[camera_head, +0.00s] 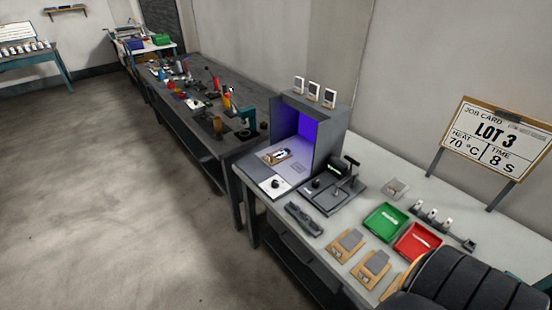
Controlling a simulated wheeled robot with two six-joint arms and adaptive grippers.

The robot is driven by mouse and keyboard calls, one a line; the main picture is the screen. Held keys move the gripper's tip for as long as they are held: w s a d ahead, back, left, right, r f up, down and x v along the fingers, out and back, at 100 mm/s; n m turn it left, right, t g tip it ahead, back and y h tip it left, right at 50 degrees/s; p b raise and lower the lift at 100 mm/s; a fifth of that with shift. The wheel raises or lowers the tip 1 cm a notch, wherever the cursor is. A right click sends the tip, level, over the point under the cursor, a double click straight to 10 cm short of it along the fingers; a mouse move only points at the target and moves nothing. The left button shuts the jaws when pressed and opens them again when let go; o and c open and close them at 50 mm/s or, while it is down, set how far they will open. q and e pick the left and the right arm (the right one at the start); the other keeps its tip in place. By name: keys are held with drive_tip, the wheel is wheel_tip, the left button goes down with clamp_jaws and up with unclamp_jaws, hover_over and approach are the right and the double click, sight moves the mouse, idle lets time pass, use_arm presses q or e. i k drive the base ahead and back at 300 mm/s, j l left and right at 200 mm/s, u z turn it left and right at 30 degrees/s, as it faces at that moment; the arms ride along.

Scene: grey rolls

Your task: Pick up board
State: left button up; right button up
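Wooden boards with grey pads lie flat near the front edge of the light worktable: one board (345,244), a second board (371,269) just to its right, and a third (392,291) partly hidden behind a dark ribbed shape. A small brown piece (277,157) with a white and dark item on it lies inside a grey open-fronted box (330,133) lit purple. I cannot tell which of these the task calls the board. Neither gripper shows in the head view.
The worktable (405,190) also holds a green tray (385,222), a red tray (418,243), a dark press-like device (335,187) and a dark bar (304,219). The dark ribbed shape (470,284) blocks the lower right. A job card sign (494,138) stands behind. Open floor (110,190) is at left.

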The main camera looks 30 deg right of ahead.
sight(278, 156)
drive_tip(key=z, duration=0.45)
drive_tip(key=i+j+z, duration=0.25)
drive_tip(key=z, duration=0.15)
drive_tip(key=i+j+z, duration=0.25)
drive_tip(key=j+z, duration=0.15)
drive_tip(key=i+j+z, duration=0.15)
drive_tip(key=j+z, duration=0.25)
